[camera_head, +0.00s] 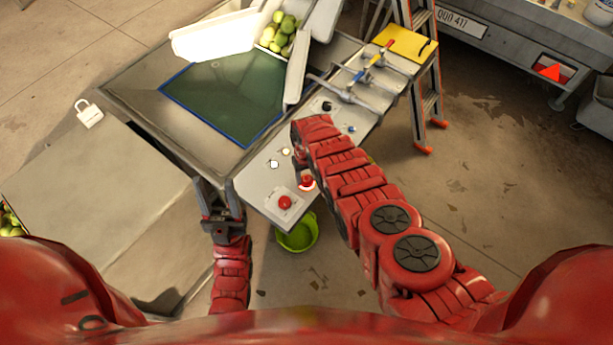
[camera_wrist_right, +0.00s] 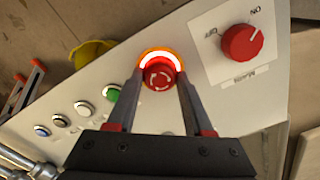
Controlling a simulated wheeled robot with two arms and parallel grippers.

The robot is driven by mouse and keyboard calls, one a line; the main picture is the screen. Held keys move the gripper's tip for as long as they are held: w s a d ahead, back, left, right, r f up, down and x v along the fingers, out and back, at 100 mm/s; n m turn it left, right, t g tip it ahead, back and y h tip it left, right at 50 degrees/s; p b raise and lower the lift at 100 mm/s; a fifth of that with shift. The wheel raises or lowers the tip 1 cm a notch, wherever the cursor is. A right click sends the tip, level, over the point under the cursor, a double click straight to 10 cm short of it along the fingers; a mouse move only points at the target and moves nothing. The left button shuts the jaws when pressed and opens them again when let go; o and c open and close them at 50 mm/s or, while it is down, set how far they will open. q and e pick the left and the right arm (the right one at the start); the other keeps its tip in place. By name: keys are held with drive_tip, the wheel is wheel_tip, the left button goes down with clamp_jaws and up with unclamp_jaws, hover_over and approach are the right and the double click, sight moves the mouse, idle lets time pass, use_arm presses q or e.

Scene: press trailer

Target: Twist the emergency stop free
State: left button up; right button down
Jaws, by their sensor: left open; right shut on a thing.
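The emergency stop (camera_wrist_right: 160,73) is a red mushroom button with white arrows and a lit ring around its base, on the grey control panel (camera_wrist_right: 200,113). In the head view the stop (camera_head: 307,181) is partly hidden by my right arm. My right gripper (camera_wrist_right: 159,82) has its two fingers on either side of the red button, shut on it. My left gripper (camera_head: 217,187) is open and empty, left of the panel's near end, away from the stop.
A red rotary switch (camera_wrist_right: 242,44) marked ON and OFF sits beside the stop. Several small buttons, one green (camera_wrist_right: 111,92), line the panel. A green bucket (camera_head: 297,234) stands below the panel. A stepladder (camera_head: 427,75) stands behind at the right.

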drive_tip(key=shift+m, duration=0.3)
drive_tip(key=m, duration=0.3)
drive_tip(key=shift+m+b, duration=0.3)
drive_tip(key=shift+m, duration=1.7)
drive_tip(key=shift+c, duration=1.4)
unclamp_jaws()
